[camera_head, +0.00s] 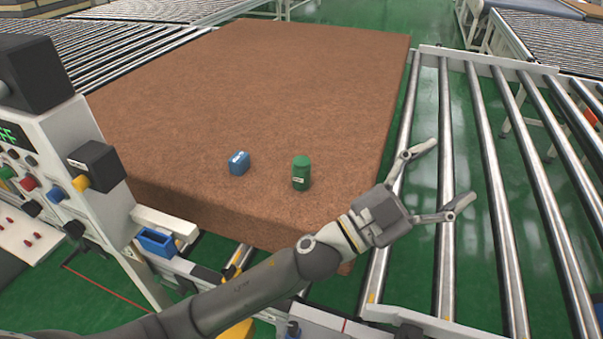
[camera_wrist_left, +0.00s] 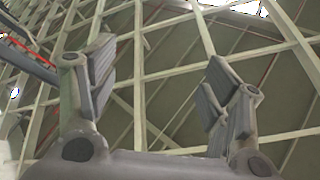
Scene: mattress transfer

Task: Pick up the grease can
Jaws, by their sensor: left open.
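A green can with a small pale label (camera_head: 301,173) stands upright on the brown mattress (camera_head: 250,80), near its front right part; it looks like the grease can. A small blue container (camera_head: 238,163) stands to its left. My left gripper (camera_head: 441,178) is open and empty, to the right of the green can and beyond the mattress edge, over the rollers. In the left wrist view its two fingers (camera_wrist_left: 158,85) are spread apart with nothing between them, facing roof beams. My right gripper is not in view.
A control panel with buttons (camera_head: 40,150) stands at the left, with a blue bin (camera_head: 156,240) by it. A roller conveyor (camera_head: 490,180) lies to the right of the mattress. The mattress behind both containers is clear.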

